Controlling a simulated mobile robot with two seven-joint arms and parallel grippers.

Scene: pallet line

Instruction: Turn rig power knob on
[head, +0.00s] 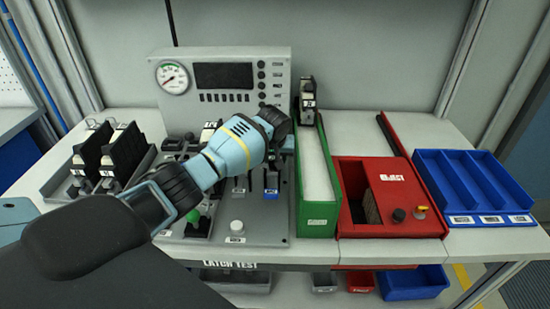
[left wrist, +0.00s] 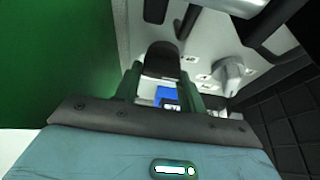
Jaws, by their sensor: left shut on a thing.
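My left gripper (head: 275,156) reaches over the right side of the grey test rig (head: 262,228), pointing down beside the green tray. In the left wrist view, my left gripper (left wrist: 163,88) is shut on a dark part with a blue label (left wrist: 167,96); its own fingers partly hide it. A pale grey knob (left wrist: 229,74) stands on the rig a little to the right of the fingers, apart from them. I cannot read its label or tell its setting. A white round knob (head: 236,226) sits at the rig's front. My right gripper is out of view.
The green tray (head: 318,222) stands close to the right of my gripper. Beyond it are a red box (head: 362,177) and a blue divided tray (head: 455,172). A rack of black modules (head: 126,152) is at left. The rig's upright panel (head: 225,107) stands behind.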

